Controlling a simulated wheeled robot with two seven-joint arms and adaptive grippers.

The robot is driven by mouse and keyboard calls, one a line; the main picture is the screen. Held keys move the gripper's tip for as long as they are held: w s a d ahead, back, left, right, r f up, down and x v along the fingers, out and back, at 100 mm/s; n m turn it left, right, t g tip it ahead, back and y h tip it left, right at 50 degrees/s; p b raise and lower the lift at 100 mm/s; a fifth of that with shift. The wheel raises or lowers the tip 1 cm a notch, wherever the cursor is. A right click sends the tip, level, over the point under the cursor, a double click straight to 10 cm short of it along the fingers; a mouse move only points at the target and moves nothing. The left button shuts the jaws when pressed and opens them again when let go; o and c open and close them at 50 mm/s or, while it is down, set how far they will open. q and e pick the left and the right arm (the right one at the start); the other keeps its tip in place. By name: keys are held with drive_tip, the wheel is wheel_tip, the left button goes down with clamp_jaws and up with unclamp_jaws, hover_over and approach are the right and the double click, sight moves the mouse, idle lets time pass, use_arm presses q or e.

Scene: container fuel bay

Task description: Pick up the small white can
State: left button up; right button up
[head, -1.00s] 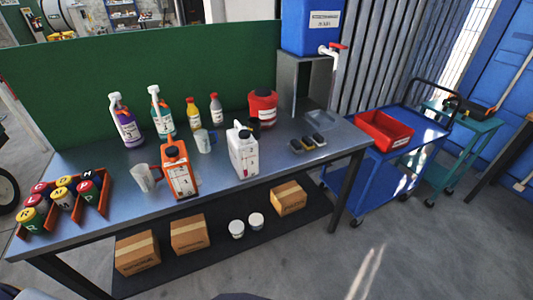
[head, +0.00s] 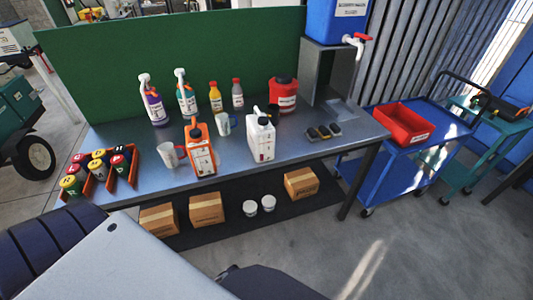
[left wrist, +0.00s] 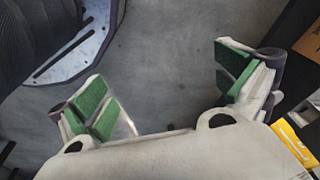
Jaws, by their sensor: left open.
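A small white can (head: 261,140) with a handle and a label stands upright on the workbench (head: 330,153), to the right of a similar orange can (head: 198,152). Two small white lidded tubs, one (head: 250,208) left of the other (head: 268,203), stand on the low shelf under the bench. My left gripper (left wrist: 165,85) shows only in the left wrist view. Its green-padded fingers are wide apart, with only grey floor between them. It is away from the white can, which that view does not show. My right gripper is in neither view.
Spray bottles (head: 154,102), a mug (head: 171,155), a red container (head: 283,95) and a rack of colored cans (head: 95,172) share the bench. Cardboard boxes (head: 207,208) sit on the low shelf. A blue cart (head: 383,165) with a red bin (head: 403,125) stands right. Floor at lower right is clear.

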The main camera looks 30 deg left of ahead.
use_arm(q)
drive_tip(key=w+d+r+t+h+p, duration=0.15)
drive_tip(key=w+r, duration=0.25)
drive_tip(key=r, duration=0.8)
drive_tip(key=w+d+r+p, duration=0.3)
drive_tip(key=w+r, duration=0.1)
drive_tip(key=r, duration=0.7)
drive_tip(key=w+d+r+t+h+p, duration=0.1)
drive_tip(key=w+d+r+p, duration=0.3)
drive_tip(key=r, duration=0.8)
drive_tip(key=w+d+r+m+t+h, duration=0.1)
drive_tip(key=w+d+r+t+h, duration=0.2)
drive_tip(key=w+r, duration=0.5)
drive_tip(key=w+d+r+m+t+h, duration=0.1)
drive_tip(key=w+d+r+m+t, duration=0.15)
drive_tip(key=w+r+t, duration=0.55)
drive_tip(key=w+a+r+n+t+y, duration=0.45)
drive_tip(key=a+r+n+y, duration=0.25)
drive_tip(key=r, duration=0.2)
drive_tip(key=s+a+f+n+g+y, duration=0.2)
drive_tip(key=a+f+n+g+y, duration=0.6)
drive_tip(key=a+y, duration=0.3)
drive_tip(key=shift+s+f+n+y, duration=0.15)
drive_tip(key=shift+s+n+y, duration=0.2)
drive_tip(key=shift+y, duration=0.6)
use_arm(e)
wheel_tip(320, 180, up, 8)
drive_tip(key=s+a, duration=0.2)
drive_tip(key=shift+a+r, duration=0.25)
